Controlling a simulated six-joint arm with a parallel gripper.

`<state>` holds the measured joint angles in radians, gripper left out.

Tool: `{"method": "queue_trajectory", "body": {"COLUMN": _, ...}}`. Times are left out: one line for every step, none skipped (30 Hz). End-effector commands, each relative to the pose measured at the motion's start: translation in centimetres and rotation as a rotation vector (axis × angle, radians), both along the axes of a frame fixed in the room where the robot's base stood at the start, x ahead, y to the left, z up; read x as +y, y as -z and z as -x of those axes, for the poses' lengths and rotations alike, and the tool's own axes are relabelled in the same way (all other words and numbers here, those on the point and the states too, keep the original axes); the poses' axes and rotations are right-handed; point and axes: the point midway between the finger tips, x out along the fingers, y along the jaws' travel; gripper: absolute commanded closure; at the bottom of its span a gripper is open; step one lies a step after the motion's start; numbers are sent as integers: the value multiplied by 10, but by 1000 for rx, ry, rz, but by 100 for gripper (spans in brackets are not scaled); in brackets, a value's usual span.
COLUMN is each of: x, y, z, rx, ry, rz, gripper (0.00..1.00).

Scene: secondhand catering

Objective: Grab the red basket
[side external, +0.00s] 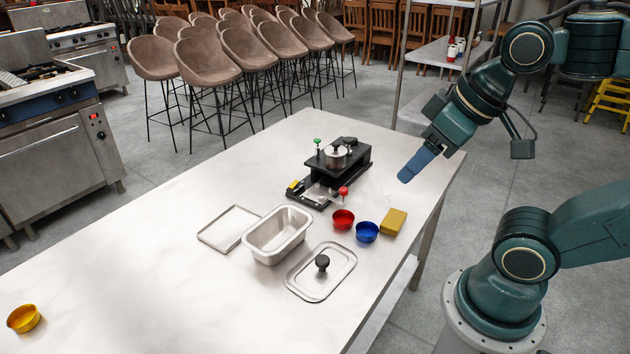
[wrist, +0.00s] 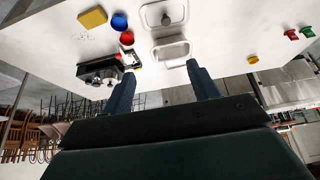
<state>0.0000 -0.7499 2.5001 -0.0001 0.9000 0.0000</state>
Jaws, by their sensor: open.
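A small round red basket (side external: 343,219), which looks like a shallow bowl, sits on the steel table left of a blue one. In the wrist view the red basket (wrist: 127,38) is in the upper left, beyond the left finger. My gripper (side external: 405,177) hangs above the table's right side, up and right of the red basket and apart from it. In the wrist view my gripper (wrist: 160,68) shows two spread fingers with nothing between them. In the side view the fingers overlap.
A blue bowl (side external: 367,232) and a yellow block (side external: 393,222) are close on the right. A black device (side external: 330,170) stands behind. A steel pan (side external: 277,236) and lid (side external: 321,272) lie in front-left. A yellow bowl (side external: 23,318) is far left. Small red (wrist: 291,34) and green (wrist: 307,31) items also show.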

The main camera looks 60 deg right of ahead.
Motion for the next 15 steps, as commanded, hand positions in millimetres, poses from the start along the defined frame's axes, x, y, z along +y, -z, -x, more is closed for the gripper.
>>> {"method": "queue_trajectory", "body": {"x": 0, "y": 0, "z": 0, "rx": 0, "ry": 0, "rz": 0, "gripper": 40}}
{"method": "queue_trajectory", "body": {"x": 0, "y": 0, "z": 0, "rx": 0, "ry": 0, "rz": 0, "gripper": 40}}
{"method": "queue_trajectory", "body": {"x": 0, "y": 0, "z": 0, "rx": 0, "ry": -1, "rz": 0, "gripper": 40}}
{"method": "queue_trajectory", "body": {"x": 0, "y": 0, "z": 0, "rx": 1, "ry": -2, "rz": 1, "gripper": 40}}
{"method": "queue_trajectory", "body": {"x": 0, "y": 0, "z": -1, "rx": 2, "ry": -2, "rz": 2, "gripper": 40}}
{"method": "queue_trajectory", "body": {"x": 0, "y": 0, "z": -2, "rx": 3, "ry": -6, "rz": 4, "gripper": 40}}
{"method": "queue_trajectory", "body": {"x": -1, "y": 0, "z": -3, "rx": 5, "ry": -9, "rz": 7, "gripper": 40}}
{"method": "queue_trajectory", "body": {"x": -1, "y": 0, "z": -4, "rx": 8, "ry": -13, "rz": 10, "gripper": 40}}
{"method": "queue_trajectory", "body": {"x": -2, "y": 0, "z": -6, "rx": 13, "ry": -20, "rz": 15, "gripper": 40}}
{"method": "queue_trajectory", "body": {"x": -2, "y": 0, "z": -8, "rx": 18, "ry": -28, "rz": 21, "gripper": 40}}
{"method": "queue_trajectory", "body": {"x": -3, "y": 0, "z": -10, "rx": 23, "ry": -36, "rz": 27, "gripper": 40}}
{"method": "queue_trajectory", "body": {"x": -4, "y": 0, "z": -14, "rx": 32, "ry": -51, "rz": 36, "gripper": 40}}
{"method": "queue_trajectory", "body": {"x": -5, "y": 0, "z": -17, "rx": 38, "ry": -61, "rz": 44, "gripper": 40}}
{"method": "queue_trajectory", "body": {"x": -6, "y": 0, "z": -21, "rx": 46, "ry": -75, "rz": 53, "gripper": 40}}
{"method": "queue_trajectory", "body": {"x": -8, "y": 0, "z": -26, "rx": 56, "ry": -93, "rz": 65, "gripper": 40}}
